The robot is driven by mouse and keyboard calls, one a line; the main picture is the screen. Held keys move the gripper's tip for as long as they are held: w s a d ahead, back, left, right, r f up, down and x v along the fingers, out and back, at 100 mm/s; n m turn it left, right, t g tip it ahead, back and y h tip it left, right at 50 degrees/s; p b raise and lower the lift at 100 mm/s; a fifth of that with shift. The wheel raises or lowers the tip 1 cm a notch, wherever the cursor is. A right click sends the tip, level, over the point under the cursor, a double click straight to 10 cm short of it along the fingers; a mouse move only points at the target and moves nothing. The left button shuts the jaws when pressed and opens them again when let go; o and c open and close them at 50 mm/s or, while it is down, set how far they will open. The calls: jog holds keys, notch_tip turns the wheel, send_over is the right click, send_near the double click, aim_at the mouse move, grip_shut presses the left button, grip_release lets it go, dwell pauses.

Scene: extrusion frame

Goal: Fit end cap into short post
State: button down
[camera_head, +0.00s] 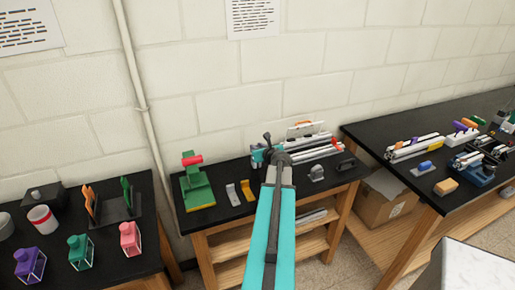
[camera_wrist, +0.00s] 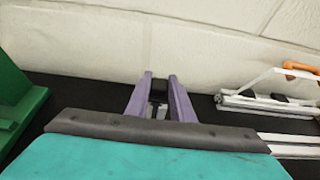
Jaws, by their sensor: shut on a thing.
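My gripper (camera_wrist: 159,80) shows in the wrist view as two purple-grey fingers. It is shut on a small black piece, which looks like the end cap (camera_wrist: 158,87). A narrow pale strip (camera_wrist: 162,111) shows below it between the fingers; I cannot tell whether it is the short post or whether it touches the cap. In the head view my teal arm reaches over the middle bench and its wrist hides the fingers and the cap. Pale extrusion rails (camera_head: 312,148) lie just right of my wrist; they also show in the wrist view (camera_wrist: 290,140). I cannot single out the short post.
A green press-like tool with a red top (camera_head: 197,183) stands left on the middle bench (camera_head: 218,217). Grey and orange brackets (camera_head: 247,190) lie nearby. A white piece with an orange handle (camera_wrist: 300,69) stands behind the rails. The block wall (camera_head: 250,80) is close behind.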

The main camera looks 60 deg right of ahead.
jog(key=shift+f+b, duration=0.45)
jog(key=shift+f, duration=0.25)
dwell(0.3)
jog(key=c, duration=1.5)
grip_release()
jog(key=shift+o, duration=0.2)
jog(key=shift+a, duration=0.15)
